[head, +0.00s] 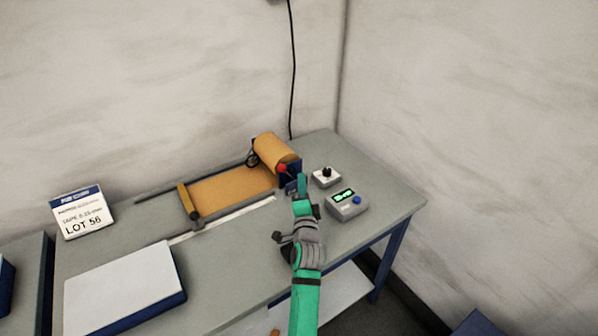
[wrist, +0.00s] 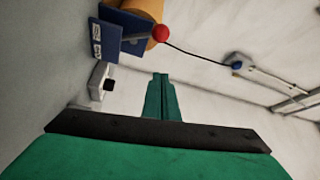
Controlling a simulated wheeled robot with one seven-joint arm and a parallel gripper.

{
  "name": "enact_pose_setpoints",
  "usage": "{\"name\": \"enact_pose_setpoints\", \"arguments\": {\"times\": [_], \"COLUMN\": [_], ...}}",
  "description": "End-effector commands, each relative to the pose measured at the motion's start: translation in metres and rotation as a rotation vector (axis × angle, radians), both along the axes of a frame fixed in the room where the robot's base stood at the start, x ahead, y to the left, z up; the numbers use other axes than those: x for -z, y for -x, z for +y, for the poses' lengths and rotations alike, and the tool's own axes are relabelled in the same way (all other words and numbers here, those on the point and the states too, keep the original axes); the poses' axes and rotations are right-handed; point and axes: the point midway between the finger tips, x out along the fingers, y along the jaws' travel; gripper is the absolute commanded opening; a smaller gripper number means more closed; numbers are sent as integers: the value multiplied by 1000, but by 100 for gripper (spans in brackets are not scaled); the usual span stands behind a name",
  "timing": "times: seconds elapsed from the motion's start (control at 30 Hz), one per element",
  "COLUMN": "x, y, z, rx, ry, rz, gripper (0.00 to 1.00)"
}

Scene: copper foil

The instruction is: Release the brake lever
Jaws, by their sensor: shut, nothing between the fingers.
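The brake lever (wrist: 134,39) is a grey bar with a red ball knob (wrist: 160,34). It comes out of a blue bracket (wrist: 120,18) that carries small white labels. In the head view the red knob (head: 282,169) shows beside the copper foil roll (head: 275,150). My gripper (head: 302,181) is green and shut, with nothing between its fingers. In the head view it appears just right of the knob. In the wrist view my fingertips (wrist: 160,77) lie below the knob in the picture, with a visible gap. The lever's pivot cannot be made out.
A white box with a black knob (head: 325,176) and a grey box with a green display and blue button (head: 346,203) stand right of my gripper. Foil (head: 228,190) runs left to an orange bar (head: 187,200). A white-topped block (head: 120,288) lies at the table's front left.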

Motion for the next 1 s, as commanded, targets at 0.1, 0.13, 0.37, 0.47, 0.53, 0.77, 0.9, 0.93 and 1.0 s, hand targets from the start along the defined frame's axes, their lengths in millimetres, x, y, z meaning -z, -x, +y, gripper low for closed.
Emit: {"name": "enact_pose_setpoints", "arguments": {"times": [0.1,0.13,0.37,0.47,0.53,0.77,0.9,0.93,1.0], "x": [5,6,8,8,8,8,8,8,8], "y": [14,16,24,24,24,24,24,24,24], "z": [-2,-2,-4,-4,-4,-4,-4,-4,-4], "rx": [0,0,1,1,1,1,1,1,1], "ry": [0,0,1,1,1,0,0,0,0], "rz": [0,0,-1,-1,-1,-1,-1,-1,-1], "gripper": [0,0,0,0,0,0,0,0,0]}}
